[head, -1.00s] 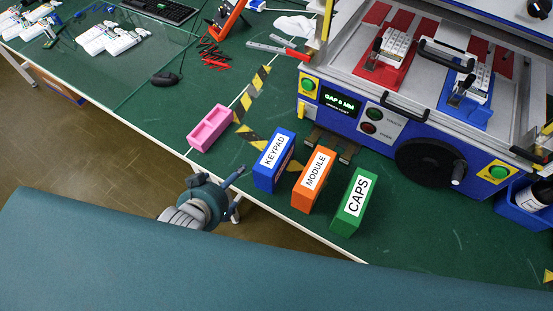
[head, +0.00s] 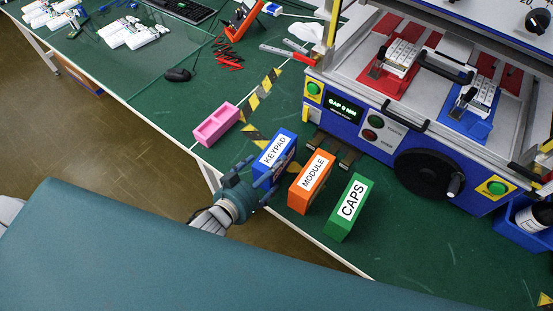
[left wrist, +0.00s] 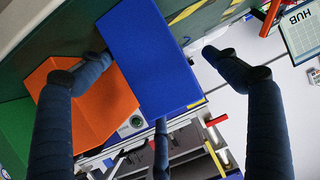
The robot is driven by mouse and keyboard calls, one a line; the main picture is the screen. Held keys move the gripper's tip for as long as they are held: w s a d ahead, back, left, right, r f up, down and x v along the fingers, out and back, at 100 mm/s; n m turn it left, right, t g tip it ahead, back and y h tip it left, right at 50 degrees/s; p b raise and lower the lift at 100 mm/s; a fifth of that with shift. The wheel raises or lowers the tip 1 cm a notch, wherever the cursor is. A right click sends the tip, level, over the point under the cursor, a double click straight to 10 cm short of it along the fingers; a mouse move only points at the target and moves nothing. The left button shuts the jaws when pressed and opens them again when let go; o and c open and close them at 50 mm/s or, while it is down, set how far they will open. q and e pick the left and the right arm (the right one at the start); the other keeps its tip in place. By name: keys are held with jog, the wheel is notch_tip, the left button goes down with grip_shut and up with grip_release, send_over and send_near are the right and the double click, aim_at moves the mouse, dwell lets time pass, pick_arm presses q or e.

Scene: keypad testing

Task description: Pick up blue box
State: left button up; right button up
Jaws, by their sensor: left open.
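The blue box (head: 289,142), with a white KEYPAD label, stands upright near the front edge of the green table. My left gripper (head: 262,172) is open at its near side, and its fingers partly cover the box. In the left wrist view the blue box (left wrist: 150,55) lies between the spread fingers of the left gripper (left wrist: 160,62). The left finger's tip is at the box's edge beside the orange box; I cannot tell whether it touches. The right finger is clear of the box, with a gap. My right gripper is in neither view.
The orange MODULE box (head: 311,182) stands close to the right of the blue box, then the green CAPS box (head: 348,208). A pink tray (head: 216,124) lies to the left. A blue-sided test machine (head: 350,125) stands behind the boxes.

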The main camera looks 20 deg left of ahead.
pick_arm(q)
jog(key=shift+w+d+f+p, duration=0.1)
jog(key=shift+w+d+p, duration=0.15)
jog(key=shift+w, duration=0.35)
jog(key=shift+w+d+p, duration=0.2)
jog(key=shift+w+d, duration=0.05)
jog(key=shift+w, duration=0.3)
jog(key=x, duration=0.3)
jog(key=shift+w+d+f, duration=0.1)
jog(key=shift+w+f, duration=0.1)
jog(key=shift+f, duration=0.05)
jog(key=shift+s, duration=0.1)
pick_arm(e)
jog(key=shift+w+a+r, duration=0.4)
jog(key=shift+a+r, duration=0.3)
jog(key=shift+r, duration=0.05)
pick_arm(q)
jog(key=c, duration=1.2)
jog(key=shift+r, duration=0.1)
jog(key=shift+c, duration=1.3)
jog(key=shift+r, duration=0.1)
